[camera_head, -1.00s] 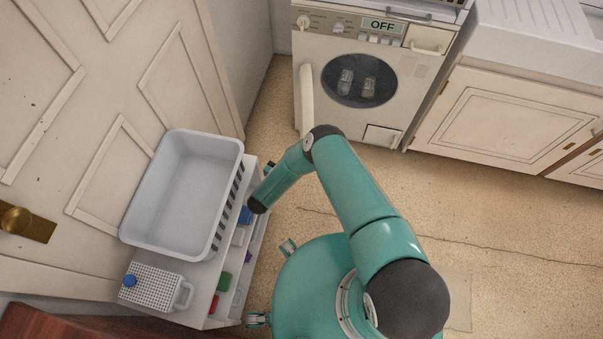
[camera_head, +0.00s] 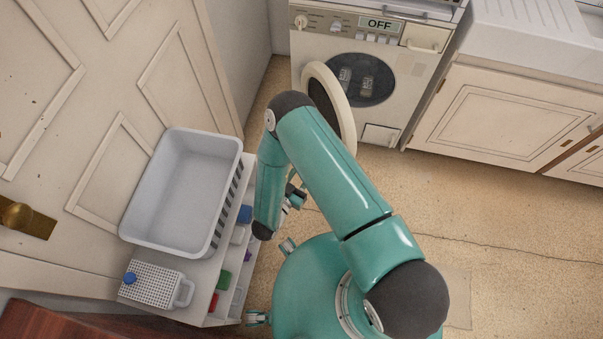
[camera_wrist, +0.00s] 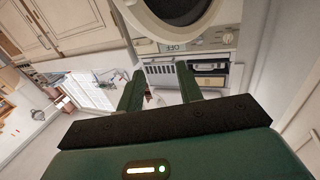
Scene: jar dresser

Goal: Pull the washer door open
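The washer (camera_head: 415,80) stands against the back wall, with "OFF" on its display. Its round cream-rimmed door (camera_head: 349,125) stands ajar, swung out from the front and overlapping the left of the dark round opening (camera_head: 368,85). Two jar-like shapes show in the opening. My gripper (camera_head: 292,198) is mostly hidden behind my arm in the head view, below the door. In the wrist view my gripper (camera_wrist: 160,85) has its two green fingers apart with nothing between them. A cream ring with a dark centre (camera_wrist: 180,12) shows beyond the fingertips, apart from them.
A grey laundry basket (camera_head: 180,190) and a white patterned jug (camera_head: 155,285) stand on a low shelf unit (camera_head: 215,315) at left, close to my arm. Cream cabinets (camera_head: 500,130) stand right of the washer. The floor at right (camera_head: 500,220) is clear.

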